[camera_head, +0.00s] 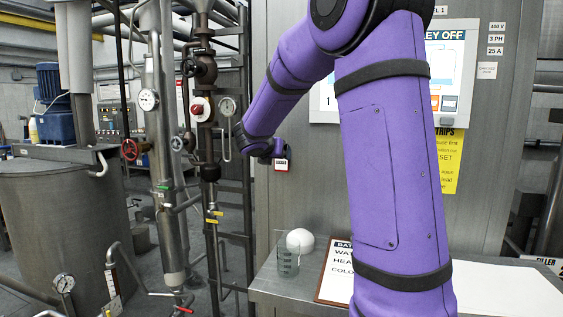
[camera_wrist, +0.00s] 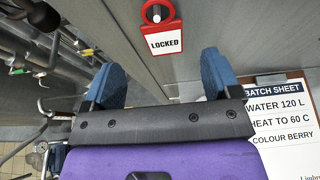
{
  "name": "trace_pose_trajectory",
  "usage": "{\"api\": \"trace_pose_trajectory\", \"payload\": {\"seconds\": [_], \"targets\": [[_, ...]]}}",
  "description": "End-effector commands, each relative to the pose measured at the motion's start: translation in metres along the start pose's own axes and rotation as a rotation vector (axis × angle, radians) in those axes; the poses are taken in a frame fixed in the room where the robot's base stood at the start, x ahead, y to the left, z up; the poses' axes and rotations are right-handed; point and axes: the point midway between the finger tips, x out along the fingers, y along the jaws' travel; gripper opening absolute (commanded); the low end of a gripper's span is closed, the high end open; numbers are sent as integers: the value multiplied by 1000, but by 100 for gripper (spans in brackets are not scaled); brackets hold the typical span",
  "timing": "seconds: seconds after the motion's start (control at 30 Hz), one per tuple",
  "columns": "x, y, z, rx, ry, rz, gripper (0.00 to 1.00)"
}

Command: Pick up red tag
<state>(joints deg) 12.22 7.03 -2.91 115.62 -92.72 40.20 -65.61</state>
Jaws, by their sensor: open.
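The red tag (camera_wrist: 163,42) has a white panel reading "LOCKED". In the wrist view it hangs by a red ring at top centre, against the grey cabinet. In the head view the tag (camera_head: 281,165) is small, on the cabinet front just right of my gripper. My gripper (camera_wrist: 158,76) is open, with its two blue fingers apart and nothing between them. The tag lies beyond the fingertips, roughly centred between them and slightly apart from them. In the head view my purple arm covers much of the cabinet, and the gripper's fingers (camera_head: 268,158) show only small beside the tag.
A grey cabinet (camera_head: 290,210) stands behind the tag. Below it a metal bench (camera_head: 275,284) holds a beaker (camera_head: 288,262), a white dome (camera_head: 300,239) and a batch sheet clipboard (camera_head: 335,272). Pipes with gauges and valves (camera_head: 205,110) stand close on the left.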

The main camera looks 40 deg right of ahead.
Motion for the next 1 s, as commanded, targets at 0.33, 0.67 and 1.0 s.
{"api": "trace_pose_trajectory", "payload": {"seconds": [0.33,0.67,1.0], "targets": [[37,-4,-9,0,2,-3,83],[62,-3,-10,2,0,2,83],[62,-3,-10,2,0,3,44]]}}
